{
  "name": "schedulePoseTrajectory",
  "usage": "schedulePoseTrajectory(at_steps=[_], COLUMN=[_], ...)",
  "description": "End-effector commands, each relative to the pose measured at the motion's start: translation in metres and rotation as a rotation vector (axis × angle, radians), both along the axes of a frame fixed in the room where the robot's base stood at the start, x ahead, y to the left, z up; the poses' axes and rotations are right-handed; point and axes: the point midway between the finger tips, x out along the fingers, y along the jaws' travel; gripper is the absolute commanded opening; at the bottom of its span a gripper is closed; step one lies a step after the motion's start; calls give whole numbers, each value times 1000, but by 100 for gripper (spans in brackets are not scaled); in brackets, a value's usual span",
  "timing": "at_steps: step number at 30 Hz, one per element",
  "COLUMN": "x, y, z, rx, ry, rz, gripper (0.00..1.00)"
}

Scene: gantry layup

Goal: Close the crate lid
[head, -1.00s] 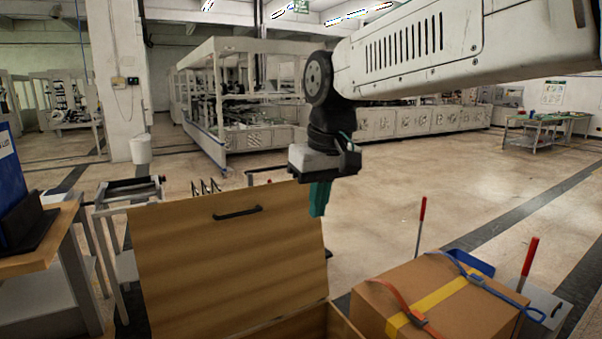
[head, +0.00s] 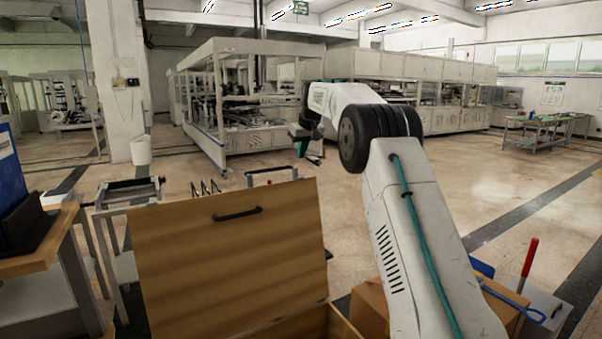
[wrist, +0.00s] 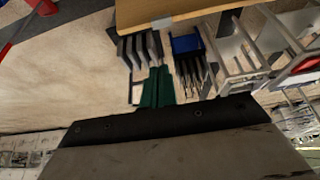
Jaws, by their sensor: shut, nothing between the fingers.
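The crate lid (head: 225,265) is a brown wooden panel standing open, nearly upright, with a black bar handle (head: 237,214) near its top edge. The crate (head: 345,323) shows only in part at the bottom of the head view, below the lid. My gripper (head: 305,150) is beyond and above the lid's top right corner, apart from it. In the wrist view my gripper's teal fingers (wrist: 154,88) are together, with nothing between them. A tan edge crosses the top of the wrist view; I cannot tell if it is the lid.
A cardboard box (head: 370,308) stands right of the crate, partly hidden by my arm. A wooden-topped bench (head: 45,245) is at the left, with a grey metal cart (head: 120,205) behind it. The wrist view shows a blue bin (wrist: 186,44).

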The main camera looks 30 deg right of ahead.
Motion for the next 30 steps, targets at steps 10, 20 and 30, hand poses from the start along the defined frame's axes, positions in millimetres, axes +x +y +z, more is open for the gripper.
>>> schedulePoseTrajectory(at_steps=[10, 20, 30], x=[22, 42, 10], y=[-2, -2, -2], z=[-45, -92, -83], rx=[0, -1, -1], ry=[0, -3, -3], rz=[0, 0, 0], gripper=[0, 0, 0])
